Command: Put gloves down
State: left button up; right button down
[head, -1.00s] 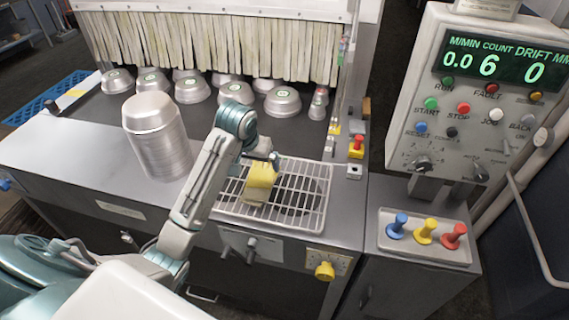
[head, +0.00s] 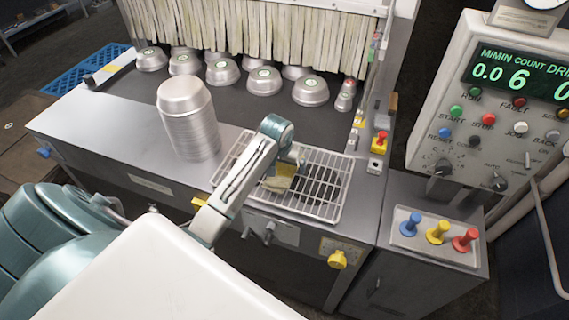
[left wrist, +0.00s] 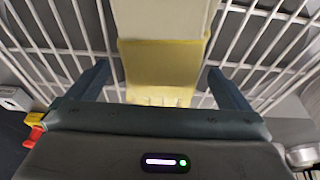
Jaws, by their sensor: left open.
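The yellow gloves (head: 279,183) lie on the wire rack (head: 325,205) at the front of the machine, partly hidden by my left arm. In the left wrist view the gloves (left wrist: 160,68) show as a yellow piece with a paler cream part, lying across the bars. My left gripper (head: 290,164) is just above them. In the left wrist view its two fingers (left wrist: 160,82) stand wide apart, one on each side of the gloves, with gaps between. My right gripper is not in view.
A tall stack of metal pans (head: 188,120) stands left of the rack. Several upturned pans (head: 263,81) sit on the dark belt before a strip curtain. A control panel (head: 515,110) and a tray with blue, yellow and red pegs (head: 437,240) are at right.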

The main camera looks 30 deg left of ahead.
pick_arm(q)
jog(key=shift+f, duration=0.15)
jog(key=c, duration=1.1)
